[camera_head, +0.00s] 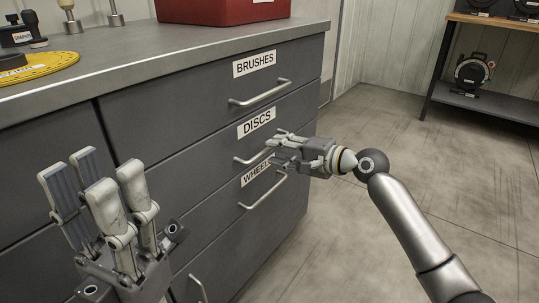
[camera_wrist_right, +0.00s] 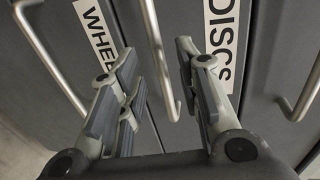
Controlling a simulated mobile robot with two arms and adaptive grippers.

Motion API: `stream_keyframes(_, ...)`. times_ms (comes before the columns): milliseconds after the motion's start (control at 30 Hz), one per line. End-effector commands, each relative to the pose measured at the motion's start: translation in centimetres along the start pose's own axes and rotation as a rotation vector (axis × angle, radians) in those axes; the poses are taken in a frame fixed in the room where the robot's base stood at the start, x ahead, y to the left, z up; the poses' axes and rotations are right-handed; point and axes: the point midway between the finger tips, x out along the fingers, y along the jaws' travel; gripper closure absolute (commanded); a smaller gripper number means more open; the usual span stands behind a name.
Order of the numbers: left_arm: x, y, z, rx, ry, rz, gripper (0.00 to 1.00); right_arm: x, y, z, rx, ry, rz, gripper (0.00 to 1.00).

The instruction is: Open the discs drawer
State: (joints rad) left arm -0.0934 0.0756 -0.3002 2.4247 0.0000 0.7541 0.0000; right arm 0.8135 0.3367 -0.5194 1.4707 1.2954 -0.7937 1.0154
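The discs drawer (camera_head: 215,139) is a dark grey front with a white DISCS label (camera_head: 256,122), which also shows in the right wrist view (camera_wrist_right: 221,40). The drawer looks shut, flush with its neighbours. Its metal bar handle (camera_head: 242,161) is partly hidden by my right gripper (camera_head: 277,149). In the right wrist view, that handle (camera_wrist_right: 160,62) runs between the spread fingers of my right gripper (camera_wrist_right: 158,65). Those fingers are open, with visible gaps to the bar. My left gripper (camera_head: 92,175) is open and empty in front of the cabinet at lower left.
The brushes drawer handle (camera_head: 260,94) is above and the wheels drawer handle (camera_head: 262,192) below. The countertop (camera_head: 130,65) carries a red box (camera_head: 215,10) and a yellow disc (camera_head: 40,69). A shelf (camera_head: 490,101) stands at far right. The floor (camera_head: 350,240) there is clear.

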Motion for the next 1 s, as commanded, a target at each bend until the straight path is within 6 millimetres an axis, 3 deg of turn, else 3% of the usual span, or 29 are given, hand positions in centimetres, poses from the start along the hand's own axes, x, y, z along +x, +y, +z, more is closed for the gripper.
stream_keyframes(200, 0.4, 0.1, -0.1, 0.005, 0.040, 0.016, 0.63, 3.0, 0.2, 0.0, -0.001, 0.001, 0.000, 0.68)
stream_keyframes(600, 0.8, 0.2, -0.1, 0.007, 0.048, 0.020, 0.63, 3.7, 0.0, 0.0, -0.001, 0.001, 0.001, 0.68)
stream_keyframes(867, 0.8, 0.2, -0.1, 0.006, 0.048, 0.021, 0.63, 3.7, 0.0, 0.0, -0.001, 0.001, 0.001, 1.00)
stream_keyframes(1000, 0.8, 0.2, -0.1, 0.006, 0.048, 0.021, 0.63, 3.7, 0.0, 0.0, -0.001, 0.001, 0.001, 1.00)
